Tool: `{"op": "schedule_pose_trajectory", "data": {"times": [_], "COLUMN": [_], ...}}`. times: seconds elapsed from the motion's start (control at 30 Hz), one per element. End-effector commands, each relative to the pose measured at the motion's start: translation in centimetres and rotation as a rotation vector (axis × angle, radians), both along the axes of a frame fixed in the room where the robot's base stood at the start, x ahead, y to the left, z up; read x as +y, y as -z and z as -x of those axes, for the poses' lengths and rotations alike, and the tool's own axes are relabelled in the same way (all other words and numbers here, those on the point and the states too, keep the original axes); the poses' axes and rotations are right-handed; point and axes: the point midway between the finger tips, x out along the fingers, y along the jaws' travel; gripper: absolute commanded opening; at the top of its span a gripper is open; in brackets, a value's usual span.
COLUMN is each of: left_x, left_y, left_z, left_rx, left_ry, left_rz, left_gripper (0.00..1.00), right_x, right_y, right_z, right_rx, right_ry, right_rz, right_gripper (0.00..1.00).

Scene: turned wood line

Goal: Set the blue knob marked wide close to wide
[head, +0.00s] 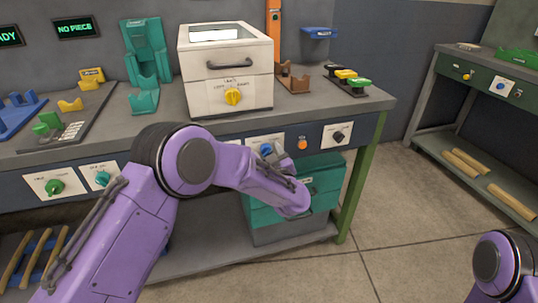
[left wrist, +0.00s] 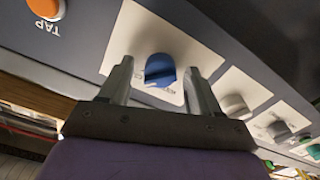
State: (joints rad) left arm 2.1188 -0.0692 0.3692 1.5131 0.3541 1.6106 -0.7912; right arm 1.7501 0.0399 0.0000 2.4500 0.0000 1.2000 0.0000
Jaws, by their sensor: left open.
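The blue knob (head: 266,149) sits on a white plate on the bench's front panel, partly behind my left arm in the head view. In the left wrist view the blue knob (left wrist: 160,70) lies between the two fingers of my left gripper (left wrist: 157,68), with a gap on each side. The fingers are open and point toward the panel. The picture is tilted there, and the lettering on the plate is mostly hidden and too small to read. In the head view my left gripper (head: 284,157) is small near the knob. My right gripper is out of view.
Beside the knob are an orange button (head: 302,144), marked TAP in the wrist view, and a black knob (head: 339,136). Green (head: 54,187) and teal (head: 102,178) knobs are further left. A white box with a yellow knob (head: 233,97) stands above on the bench. Teal drawers (head: 325,181) are below.

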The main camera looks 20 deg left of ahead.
Motion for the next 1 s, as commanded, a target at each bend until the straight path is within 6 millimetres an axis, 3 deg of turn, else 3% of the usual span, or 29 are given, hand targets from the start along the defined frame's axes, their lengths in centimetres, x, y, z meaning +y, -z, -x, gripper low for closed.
{"op": "schedule_pose_trajectory", "data": {"times": [0.03,0.07,0.2,0.23,0.67,1.0], "left_x": [-0.01,-0.01,-0.02,-0.02,-0.06,-0.1], "left_y": [0.0,0.01,0.02,0.02,0.11,0.25], "left_z": [0.01,0.01,0.03,0.03,0.04,0.05], "left_rx": [0.0,0.0,0.0,0.0,-0.045,-0.195], "left_ry": [0.0,0.0,0.0,0.0,0.0,0.001], "left_rz": [0.0,0.0,0.0,0.0,0.068,0.294], "left_gripper": [0.63,0.56,0.11,0.07,0.07,0.07], "right_x": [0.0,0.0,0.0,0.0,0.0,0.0], "right_y": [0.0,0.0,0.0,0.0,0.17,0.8], "right_z": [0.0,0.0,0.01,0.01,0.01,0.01], "right_rx": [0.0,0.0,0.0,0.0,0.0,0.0], "right_ry": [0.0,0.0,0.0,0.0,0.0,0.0], "right_rz": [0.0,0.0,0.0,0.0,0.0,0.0], "right_gripper": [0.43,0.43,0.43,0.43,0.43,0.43]}}
